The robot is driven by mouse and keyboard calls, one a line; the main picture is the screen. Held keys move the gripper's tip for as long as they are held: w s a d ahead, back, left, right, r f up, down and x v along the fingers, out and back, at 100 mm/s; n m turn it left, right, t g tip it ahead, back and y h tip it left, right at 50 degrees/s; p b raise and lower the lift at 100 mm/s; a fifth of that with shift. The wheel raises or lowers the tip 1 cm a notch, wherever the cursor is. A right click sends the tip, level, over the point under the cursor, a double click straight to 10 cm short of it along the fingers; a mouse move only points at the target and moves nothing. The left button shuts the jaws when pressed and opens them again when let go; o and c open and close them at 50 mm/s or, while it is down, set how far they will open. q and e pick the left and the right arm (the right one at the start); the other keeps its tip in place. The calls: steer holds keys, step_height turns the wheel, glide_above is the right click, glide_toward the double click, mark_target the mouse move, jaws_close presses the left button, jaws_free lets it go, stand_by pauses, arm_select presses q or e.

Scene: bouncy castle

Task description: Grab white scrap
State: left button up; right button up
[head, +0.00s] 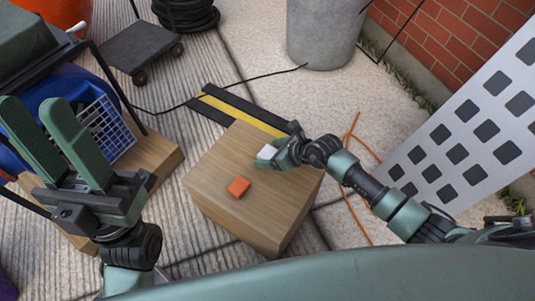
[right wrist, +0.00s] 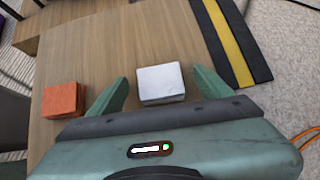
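The white scrap (right wrist: 161,83) is a small pale block on top of a wooden box (head: 215,170). It shows in the head view (head: 264,153) at the tip of my right gripper (head: 270,157). In the right wrist view my right gripper (right wrist: 162,88) is open, with one green finger on each side of the scrap and a gap on both sides. My left gripper (head: 42,140) is open and empty, raised at the left of the head view, away from the box.
An orange block (head: 238,187) lies on the same box, left of the scrap in the wrist view. A black and yellow strip (head: 236,108) lies behind the box. A perforated white panel (head: 470,135) stands at the right. A grey bin (head: 325,35) stands behind.

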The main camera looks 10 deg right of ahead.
steer(key=c, duration=1.3)
steer(key=shift+o, duration=0.2)
steer(key=shift+r, duration=0.15)
